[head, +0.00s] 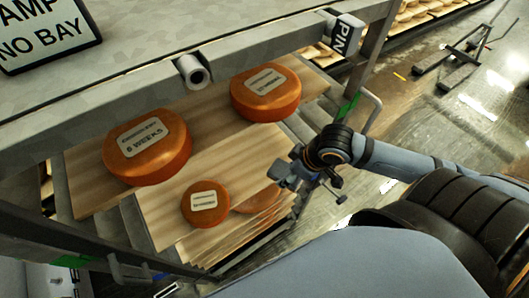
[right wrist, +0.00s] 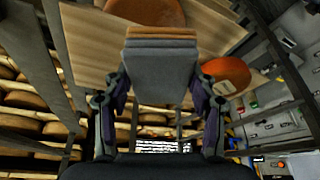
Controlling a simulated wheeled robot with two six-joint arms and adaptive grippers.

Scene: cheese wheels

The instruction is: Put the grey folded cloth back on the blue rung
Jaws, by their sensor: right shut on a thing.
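My right gripper (head: 299,173) is in front of the right edge of the wooden shelf boards. In the right wrist view my right gripper (right wrist: 160,92) is shut on the grey folded cloth (right wrist: 160,72), which sits between its two fingers. The cloth's far end shows stacked, tan-orange layered bands. In the head view the cloth is too small and mixed with the gripper to tell apart. My left gripper is not in view.
Orange cheese wheels lie on the wooden boards: a large one (head: 147,152), one at the back (head: 265,93), and a small one (head: 205,203). A grey metal beam (head: 120,92) crosses above them. Open floor (head: 410,125) lies to the right.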

